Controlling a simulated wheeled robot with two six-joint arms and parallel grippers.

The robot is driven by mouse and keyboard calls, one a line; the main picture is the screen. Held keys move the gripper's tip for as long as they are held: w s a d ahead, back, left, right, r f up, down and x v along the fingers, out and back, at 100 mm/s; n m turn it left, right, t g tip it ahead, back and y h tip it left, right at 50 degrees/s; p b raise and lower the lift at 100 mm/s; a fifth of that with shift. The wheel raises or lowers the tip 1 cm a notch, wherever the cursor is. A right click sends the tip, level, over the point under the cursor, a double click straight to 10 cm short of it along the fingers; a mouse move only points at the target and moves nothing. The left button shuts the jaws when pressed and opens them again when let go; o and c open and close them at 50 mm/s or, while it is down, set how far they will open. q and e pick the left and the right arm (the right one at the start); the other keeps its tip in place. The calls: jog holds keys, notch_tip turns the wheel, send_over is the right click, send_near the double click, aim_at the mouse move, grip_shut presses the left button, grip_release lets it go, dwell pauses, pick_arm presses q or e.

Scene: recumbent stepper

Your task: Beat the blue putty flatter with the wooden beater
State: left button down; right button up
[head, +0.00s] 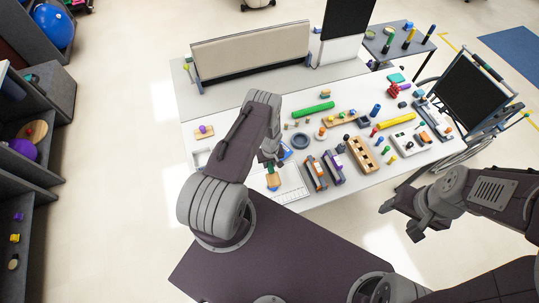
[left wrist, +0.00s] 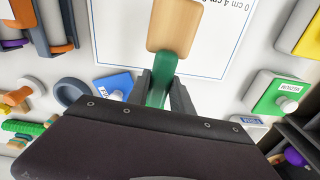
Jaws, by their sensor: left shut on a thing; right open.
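The beater has a tan wooden head (head: 273,181) and a green handle; its head also shows in the left wrist view (left wrist: 174,26). My left gripper (head: 270,162) is shut on the green handle, which shows between the fingers in the left wrist view (left wrist: 160,90). The head is over a white printed mat (head: 291,190). A small bit of blue, likely the putty (head: 274,189), shows at the lower edge of the head. The rest is hidden, and I cannot tell whether they touch. My right gripper (head: 404,217) is open and empty, off the table's front right.
A blue item (head: 285,155) lies close behind the beater. Orange (head: 316,173) and purple (head: 334,167) devices stand to its right, with a wooden holed block (head: 361,154) beyond. Several tools crowd the white table. A wheelchair (head: 465,120) stands at its right.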

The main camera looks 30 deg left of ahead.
pick_arm(q)
notch_tip(320, 180, down, 5)
jog(key=shift+w, duration=0.1)
notch_tip(320, 180, up, 7)
jog(key=p, duration=0.5)
jog(key=shift+r+p, duration=0.2)
jog(key=shift+p, duration=0.1)
jog(key=shift+r+b, duration=0.8)
jog(key=shift+r, duration=0.05)
notch_tip(320, 180, up, 5)
jog(key=shift+r, duration=0.1)
